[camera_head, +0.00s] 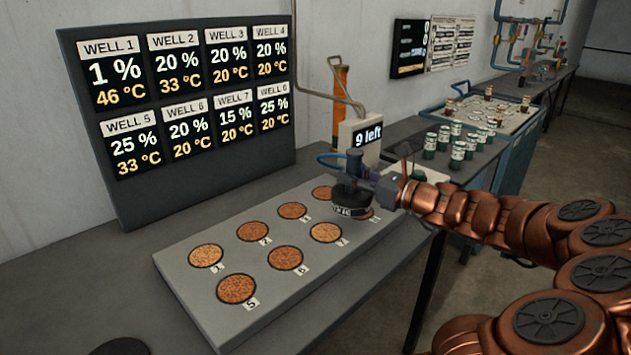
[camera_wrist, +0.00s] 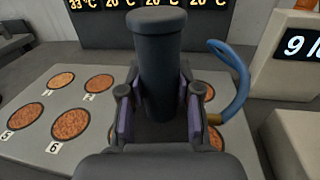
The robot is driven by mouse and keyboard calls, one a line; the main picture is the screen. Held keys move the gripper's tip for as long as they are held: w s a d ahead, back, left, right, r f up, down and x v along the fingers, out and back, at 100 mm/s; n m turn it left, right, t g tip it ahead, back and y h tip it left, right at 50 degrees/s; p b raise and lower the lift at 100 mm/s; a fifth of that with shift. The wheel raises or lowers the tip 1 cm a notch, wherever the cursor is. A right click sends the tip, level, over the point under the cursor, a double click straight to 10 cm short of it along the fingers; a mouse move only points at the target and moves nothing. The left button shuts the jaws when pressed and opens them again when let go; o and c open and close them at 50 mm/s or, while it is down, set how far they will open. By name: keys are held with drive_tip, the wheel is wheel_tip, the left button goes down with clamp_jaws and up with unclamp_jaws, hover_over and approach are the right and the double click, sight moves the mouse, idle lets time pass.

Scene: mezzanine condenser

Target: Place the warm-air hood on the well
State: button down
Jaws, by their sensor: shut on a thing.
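The warm-air hood (camera_head: 350,188) is dark, with an upright handle and a blue hose (camera_wrist: 238,80). My gripper (camera_head: 372,186) is shut on the hood's handle, which stands upright between the fingers in the wrist view (camera_wrist: 157,60). The hood is over the far right end of the grey well block (camera_head: 190,292), near well 4 (camera_head: 321,193) and well 8 (camera_head: 368,214), partly hiding both. I cannot tell whether it touches the block. Well 1 (camera_head: 206,255), well 5 (camera_head: 237,288), well 6 (camera_head: 285,257) and well 7 (camera_head: 326,232) show brown grains and are uncovered.
A display board (camera_head: 185,100) behind the block reads 1 % and 46 °C for well 1, and 25 % and 20 °C for well 8. A counter box (camera_head: 360,140) reads "9 left". Several green jars (camera_head: 457,150) stand beyond it, near a rack (camera_head: 490,115).

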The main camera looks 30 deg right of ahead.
drive_tip(key=shift+w+d+f+p, duration=0.15)
drive_tip(key=shift+w+d+f, duration=0.5)
drive_tip(key=shift+w, duration=1.95)
drive_tip(key=shift+w+d+f+p, duration=0.2)
drive_tip(key=shift+w+f, duration=0.8)
drive_tip(key=shift+w, duration=1.6)
drive_tip(key=shift+w+d+f+p, duration=0.1)
drive_tip(key=shift+w+d+f, duration=0.55)
drive_tip(key=shift+w, duration=1.95)
drive_tip(key=shift+a+f, duration=0.25)
drive_tip(key=c, duration=0.8)
unclamp_jaws()
drive_tip(key=shift+r, duration=0.1)
drive_tip(key=v, duration=1.2)
